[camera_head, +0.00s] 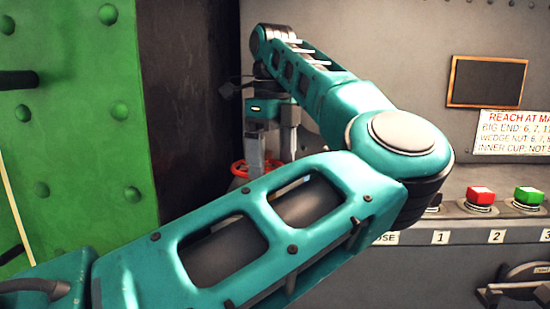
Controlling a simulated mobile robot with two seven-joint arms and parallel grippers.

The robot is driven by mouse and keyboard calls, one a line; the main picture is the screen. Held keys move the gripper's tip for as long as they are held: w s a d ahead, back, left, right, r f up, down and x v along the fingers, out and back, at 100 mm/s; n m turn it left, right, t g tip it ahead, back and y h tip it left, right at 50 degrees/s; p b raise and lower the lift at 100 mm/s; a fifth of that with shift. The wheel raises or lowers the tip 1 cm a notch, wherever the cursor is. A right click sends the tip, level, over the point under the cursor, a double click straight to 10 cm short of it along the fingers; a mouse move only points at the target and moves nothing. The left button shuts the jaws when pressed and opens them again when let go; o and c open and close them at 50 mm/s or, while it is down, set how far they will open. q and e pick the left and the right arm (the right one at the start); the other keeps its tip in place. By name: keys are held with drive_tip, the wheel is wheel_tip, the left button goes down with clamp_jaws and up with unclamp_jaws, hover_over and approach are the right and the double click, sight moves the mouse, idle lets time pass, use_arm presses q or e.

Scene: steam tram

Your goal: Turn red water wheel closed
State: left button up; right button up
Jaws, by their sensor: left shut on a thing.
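The red water wheel (240,169) shows behind my left arm, in the recess between the green riveted wall and the grey panel. Only part of its rim is visible; the rest is hidden by my gripper and forearm. My left gripper (268,164) points down at the wheel, with its fingers at the rim. It is shut on the wheel, though the contact itself is mostly hidden. My right gripper is not in view.
A green riveted wall (75,110) stands at the left, with a dark side face. At the right, a grey console carries a red button (480,196) and a green button (528,196). A small dark framed board (487,82) and a text sign (513,133) are above.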

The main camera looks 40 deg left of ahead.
use_arm(q)
drive_tip(key=shift+s+m, duration=0.2)
drive_tip(key=shift+m, duration=0.55)
drive_tip(key=shift+s+m, duration=0.2)
drive_tip(key=shift+m, duration=0.55)
drive_tip(key=o, duration=0.7)
wheel_tip(320, 180, up, 13)
drive_tip(key=shift+f+p, duration=0.1)
drive_tip(key=shift+p, duration=0.75)
